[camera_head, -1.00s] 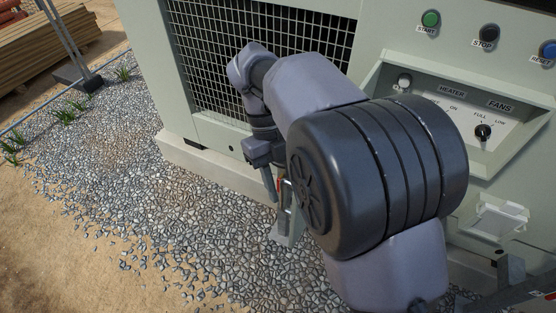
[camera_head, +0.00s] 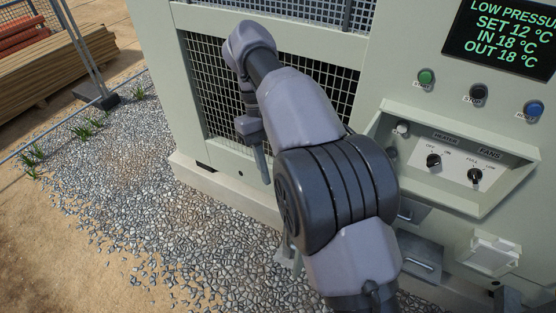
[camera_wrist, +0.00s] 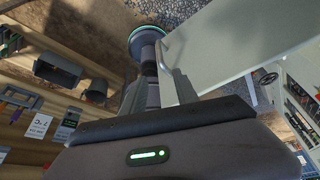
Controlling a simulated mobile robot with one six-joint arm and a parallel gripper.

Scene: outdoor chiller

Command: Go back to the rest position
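My gripper (camera_head: 264,168) hangs at the end of my folded arm in the head view, pointing down in front of the chiller's mesh grille (camera_head: 205,85). It seems clear of the chiller (camera_head: 375,85) and I see nothing held in it. The fingers are too small and partly hidden there to tell their opening.
The chiller has a display (camera_head: 505,38) reading low pressure, a green start button (camera_head: 426,76), a heater knob (camera_head: 433,161) and a fans knob (camera_head: 474,176). Gravel (camera_head: 130,190) lies open at left; stacked planks (camera_head: 60,65) stand behind.

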